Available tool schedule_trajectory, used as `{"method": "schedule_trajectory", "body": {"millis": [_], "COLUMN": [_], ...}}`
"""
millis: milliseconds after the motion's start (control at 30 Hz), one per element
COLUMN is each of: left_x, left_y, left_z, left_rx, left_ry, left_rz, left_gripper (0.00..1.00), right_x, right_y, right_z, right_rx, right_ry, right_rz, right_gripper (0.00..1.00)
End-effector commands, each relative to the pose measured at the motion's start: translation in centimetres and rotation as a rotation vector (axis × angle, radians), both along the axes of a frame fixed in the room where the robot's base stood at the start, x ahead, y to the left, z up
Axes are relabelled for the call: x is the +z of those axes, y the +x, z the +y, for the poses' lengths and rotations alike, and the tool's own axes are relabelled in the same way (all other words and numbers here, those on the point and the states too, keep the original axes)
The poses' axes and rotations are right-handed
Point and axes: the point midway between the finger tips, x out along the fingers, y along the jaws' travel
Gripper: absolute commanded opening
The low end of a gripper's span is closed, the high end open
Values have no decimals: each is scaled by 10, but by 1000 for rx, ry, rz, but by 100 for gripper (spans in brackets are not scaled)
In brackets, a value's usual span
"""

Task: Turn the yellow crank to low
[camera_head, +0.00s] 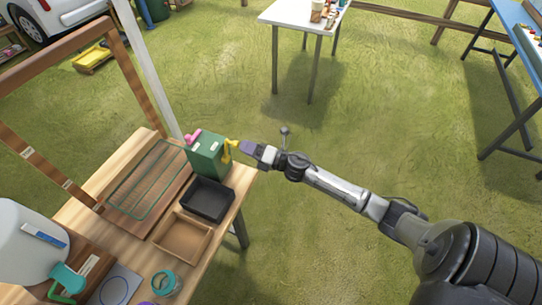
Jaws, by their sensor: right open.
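A green box (209,156) stands at the far right corner of the wooden table. The yellow crank (229,150) is on its right side, with a pink part (193,137) on top of the box. My right gripper (241,147) is at the crank, its tips close against the yellow handle. The gripper is open; I cannot tell whether its fingers touch the handle or straddle it. Any low marking for the crank is too small to see. My left gripper is not in view.
A black tray (209,214) and a brown tray (160,238) sit in front of the box. A wire rack (148,180) lies to its left beneath a wooden frame (127,72). A teal-rimmed jar (165,282) stands near the front. Open grass lies right of the table.

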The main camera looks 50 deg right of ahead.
Motion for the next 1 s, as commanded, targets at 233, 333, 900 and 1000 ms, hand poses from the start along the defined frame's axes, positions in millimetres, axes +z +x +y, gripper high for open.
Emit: {"method": "schedule_trajectory", "body": {"millis": [233, 333, 900, 1000], "left_x": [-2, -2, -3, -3], "left_y": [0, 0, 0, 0], "left_z": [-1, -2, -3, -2], "left_rx": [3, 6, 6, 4], "left_ry": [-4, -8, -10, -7], "left_rz": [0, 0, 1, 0], "left_gripper": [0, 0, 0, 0], "right_x": [-4, -4, -5, -5], "right_y": [-45, -60, -89, -89], "right_z": [-12, -16, -24, -24], "right_rx": [-1, 0, 0, 0], "right_ry": [1, 1, -1, -1], "right_rz": [2, 1, -1, -1], "right_gripper": [50, 50, 50, 50]}}
